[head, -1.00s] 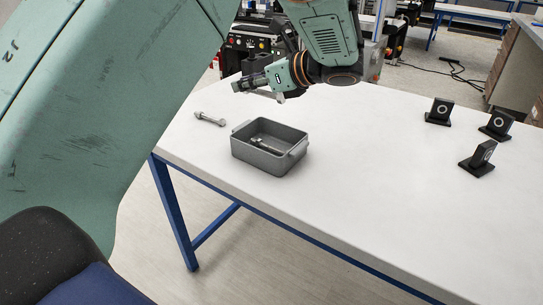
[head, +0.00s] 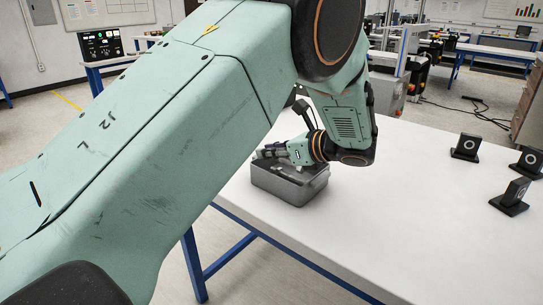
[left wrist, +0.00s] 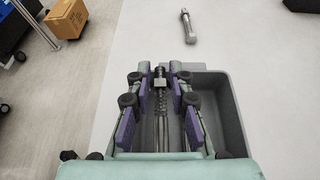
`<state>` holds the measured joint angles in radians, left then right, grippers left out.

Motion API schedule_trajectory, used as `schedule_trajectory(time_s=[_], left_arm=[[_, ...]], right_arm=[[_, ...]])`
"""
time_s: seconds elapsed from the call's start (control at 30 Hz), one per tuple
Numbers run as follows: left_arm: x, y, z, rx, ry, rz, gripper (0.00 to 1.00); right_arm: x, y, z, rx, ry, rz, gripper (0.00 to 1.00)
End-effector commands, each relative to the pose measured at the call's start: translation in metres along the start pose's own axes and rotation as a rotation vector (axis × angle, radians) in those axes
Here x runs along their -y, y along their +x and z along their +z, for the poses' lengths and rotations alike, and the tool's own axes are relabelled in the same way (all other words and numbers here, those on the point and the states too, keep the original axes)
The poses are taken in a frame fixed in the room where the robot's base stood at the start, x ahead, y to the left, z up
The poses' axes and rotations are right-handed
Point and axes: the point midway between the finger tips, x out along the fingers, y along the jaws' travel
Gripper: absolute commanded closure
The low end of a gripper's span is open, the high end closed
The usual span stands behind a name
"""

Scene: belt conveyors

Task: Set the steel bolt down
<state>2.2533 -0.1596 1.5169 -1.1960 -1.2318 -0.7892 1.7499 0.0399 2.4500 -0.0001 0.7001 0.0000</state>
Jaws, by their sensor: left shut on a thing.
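A steel bolt (left wrist: 160,84) lies lengthwise between the purple-padded fingers of my left gripper (left wrist: 159,76) in the left wrist view. The gripper is shut on it, over the grey bin (left wrist: 226,112). I cannot tell whether the bolt touches the bin floor. In the head view my left gripper (head: 268,152) is at the rim of the grey bin (head: 283,188), and the bolt is hidden there. A second bolt (left wrist: 188,27) lies on the white table beyond the bin in the left wrist view. My right gripper is not in view.
The white table (head: 385,205) is clear right of the bin. A cardboard box (left wrist: 67,17) stands off the table in the left wrist view.

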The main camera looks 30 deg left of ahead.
Motion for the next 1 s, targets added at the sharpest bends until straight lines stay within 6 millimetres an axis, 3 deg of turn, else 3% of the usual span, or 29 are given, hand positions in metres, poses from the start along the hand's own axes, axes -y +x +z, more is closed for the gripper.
schedule_trajectory(time_s=[0.83,0.87,1.0], left_arm=[[0.0,0.004,-0.014,0.001,-0.002,-0.001,1.0],[0.0,0.005,-0.014,0.0,-0.002,-0.001,0.78],[0.0,0.005,-0.014,0.0,-0.002,-0.001,0.66]], right_arm=[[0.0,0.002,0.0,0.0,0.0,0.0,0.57],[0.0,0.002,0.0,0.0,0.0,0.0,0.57],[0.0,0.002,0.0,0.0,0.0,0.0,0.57]])
